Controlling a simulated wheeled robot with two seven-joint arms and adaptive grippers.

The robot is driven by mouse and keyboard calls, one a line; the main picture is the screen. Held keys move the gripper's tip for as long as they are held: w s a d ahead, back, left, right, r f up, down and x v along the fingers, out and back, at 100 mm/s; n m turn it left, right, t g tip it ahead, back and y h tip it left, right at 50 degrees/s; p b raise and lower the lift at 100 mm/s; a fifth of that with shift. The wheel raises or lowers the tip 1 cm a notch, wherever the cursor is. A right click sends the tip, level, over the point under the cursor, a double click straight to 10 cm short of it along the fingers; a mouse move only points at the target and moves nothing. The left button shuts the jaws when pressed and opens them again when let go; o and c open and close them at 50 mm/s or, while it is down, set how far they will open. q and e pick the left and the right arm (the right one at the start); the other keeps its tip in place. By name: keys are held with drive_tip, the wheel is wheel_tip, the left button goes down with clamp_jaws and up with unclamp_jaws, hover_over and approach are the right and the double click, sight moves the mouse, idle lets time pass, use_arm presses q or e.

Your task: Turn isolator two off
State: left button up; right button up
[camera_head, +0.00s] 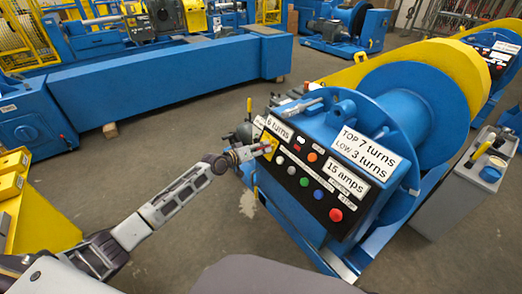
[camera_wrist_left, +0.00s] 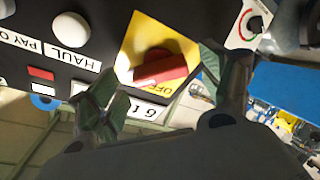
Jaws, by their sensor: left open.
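The isolator (camera_head: 269,146) is a yellow plate with a red handle at the left end of the black panel in the head view. In the left wrist view the yellow plate (camera_wrist_left: 143,40) carries a red bar handle (camera_wrist_left: 161,69), slightly tilted, with "OFF" lettering partly hidden beside it. No isolator number is legible. My left gripper (camera_head: 249,153) is close in front of the plate. In the left wrist view my left gripper (camera_wrist_left: 165,90) is open, with one finger on either side of the handle. Whether the fingers touch it cannot be told. My right gripper is not in view.
The black panel (camera_head: 318,187) has several buttons, including a red one (camera_head: 336,215). Behind it is a blue drum machine (camera_head: 410,110). A grey cabinet (camera_head: 462,190) stands right. A long blue beam (camera_head: 160,80) lies back left. Floor between is open.

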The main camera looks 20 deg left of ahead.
use_arm(q)
drive_tip(key=shift+x, duration=0.9)
drive_tip(key=c, duration=1)
